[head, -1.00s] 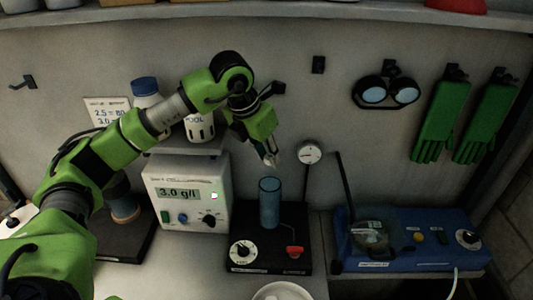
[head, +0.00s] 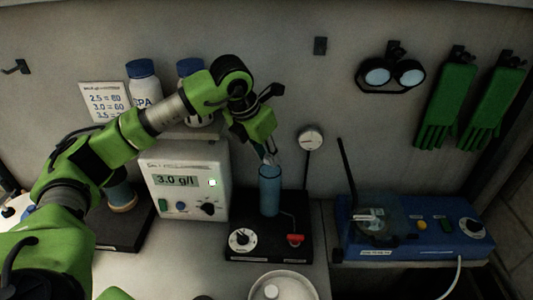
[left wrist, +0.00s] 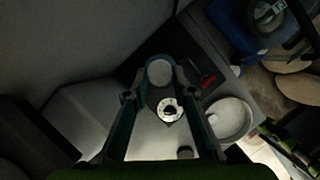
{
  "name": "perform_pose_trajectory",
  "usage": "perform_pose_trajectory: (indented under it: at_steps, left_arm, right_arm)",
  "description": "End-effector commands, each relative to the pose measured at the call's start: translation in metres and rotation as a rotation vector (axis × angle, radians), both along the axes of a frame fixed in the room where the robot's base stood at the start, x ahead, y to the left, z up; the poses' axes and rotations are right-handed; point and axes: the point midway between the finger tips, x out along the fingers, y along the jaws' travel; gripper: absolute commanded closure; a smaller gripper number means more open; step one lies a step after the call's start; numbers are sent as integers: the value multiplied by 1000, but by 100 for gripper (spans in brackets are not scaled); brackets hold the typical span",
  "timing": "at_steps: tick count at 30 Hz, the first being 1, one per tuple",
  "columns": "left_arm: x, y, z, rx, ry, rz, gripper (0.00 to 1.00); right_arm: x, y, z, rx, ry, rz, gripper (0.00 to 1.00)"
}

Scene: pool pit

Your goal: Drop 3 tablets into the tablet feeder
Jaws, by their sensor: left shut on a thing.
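The tablet feeder is a black base (head: 265,245) with an upright blue translucent tube (head: 270,192), a white dial and a red lever. My left gripper (head: 269,158) points down just above the tube's open top. It is shut on a white round tablet (left wrist: 160,72), which shows between the fingertips in the left wrist view and hides much of the tube below. A white bowl (head: 313,290) at the bottom of the head view holds a white tablet (head: 271,291); the bowl also shows in the left wrist view (left wrist: 248,120). My right gripper is out of view.
A white meter (head: 186,190) reading 3.0 g/l stands left of the feeder, with white bottles (head: 145,84) behind. A blue device (head: 405,235) stands to the right. A round gauge (head: 310,140) stands just behind the feeder. Goggles and green gloves hang on the wall.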

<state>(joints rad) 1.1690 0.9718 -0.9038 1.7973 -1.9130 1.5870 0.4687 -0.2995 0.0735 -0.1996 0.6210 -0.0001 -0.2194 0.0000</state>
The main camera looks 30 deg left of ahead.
Motion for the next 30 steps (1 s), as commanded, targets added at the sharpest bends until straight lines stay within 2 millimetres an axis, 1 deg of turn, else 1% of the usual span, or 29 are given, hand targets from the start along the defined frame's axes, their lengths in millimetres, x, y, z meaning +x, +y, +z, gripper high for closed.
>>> perform_pose_trajectory:
  at_steps: [6, 13, 14, 15, 16, 30]
  left_arm:
    - [0, -1, 0, -1, -1, 0, 91]
    - [0, -1, 0, -1, -1, 0, 91]
    - [0, -1, 0, -1, -1, 0, 68]
    - [0, -1, 0, -1, -1, 0, 58]
    - [0, -1, 0, -1, -1, 0, 57]
    - [0, -1, 0, -1, 0, 0, 57]
  right_arm:
    - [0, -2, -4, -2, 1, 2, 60]
    - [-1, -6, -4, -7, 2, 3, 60]
    - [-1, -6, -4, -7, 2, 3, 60]
    - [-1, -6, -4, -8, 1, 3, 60]
    - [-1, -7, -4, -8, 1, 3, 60]
    - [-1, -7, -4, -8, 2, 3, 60]
